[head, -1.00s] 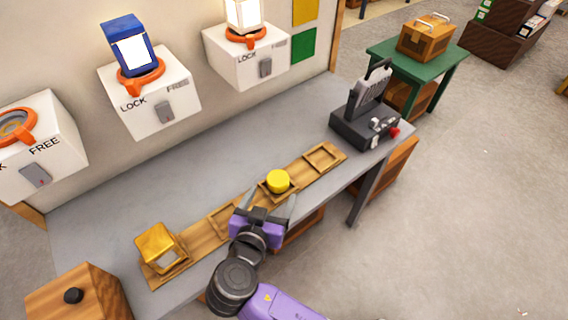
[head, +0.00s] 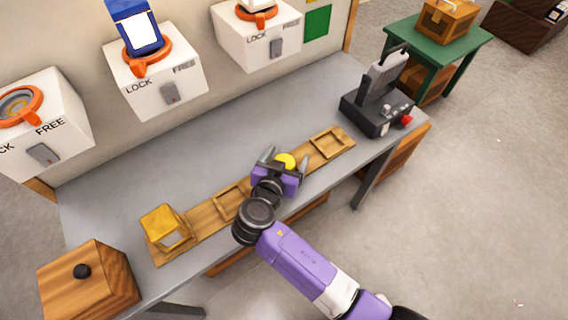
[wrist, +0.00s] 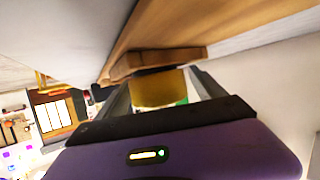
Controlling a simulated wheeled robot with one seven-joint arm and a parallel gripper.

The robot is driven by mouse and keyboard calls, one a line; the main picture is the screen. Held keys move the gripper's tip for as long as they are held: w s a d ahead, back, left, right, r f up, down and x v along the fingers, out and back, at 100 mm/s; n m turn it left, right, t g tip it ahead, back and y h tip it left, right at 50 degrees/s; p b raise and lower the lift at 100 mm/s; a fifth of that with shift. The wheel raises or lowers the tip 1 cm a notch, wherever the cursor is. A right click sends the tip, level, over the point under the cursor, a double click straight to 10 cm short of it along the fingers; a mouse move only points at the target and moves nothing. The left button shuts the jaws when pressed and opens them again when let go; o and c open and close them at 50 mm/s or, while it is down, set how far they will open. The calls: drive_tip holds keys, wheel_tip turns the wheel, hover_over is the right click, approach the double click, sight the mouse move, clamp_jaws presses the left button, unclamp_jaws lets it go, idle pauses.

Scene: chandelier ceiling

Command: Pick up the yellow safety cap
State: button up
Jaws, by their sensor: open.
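The yellow safety cap (head: 286,160) is a short round cylinder on the wooden tray strip (head: 203,217) along the bench's front edge. In the head view my purple gripper (head: 283,158) partly hides it. In the wrist view the cap (wrist: 158,90) lies between the two grey fingers of my gripper (wrist: 160,88). The fingers are spread to either side of it, and I see no clear contact. The gripper is open.
A yellow lantern-like block (head: 165,228) stands on the tray's left end. An empty square recess (head: 328,143) is right of the cap. A black device with a red knob (head: 380,103) stands at the bench's right end. White LOCK/FREE boxes (head: 160,82) line the wall.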

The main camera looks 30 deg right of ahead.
drive_tip(key=c, duration=1.4)
drive_tip(key=shift+r, duration=0.15)
drive_tip(key=shift+c, duration=0.2)
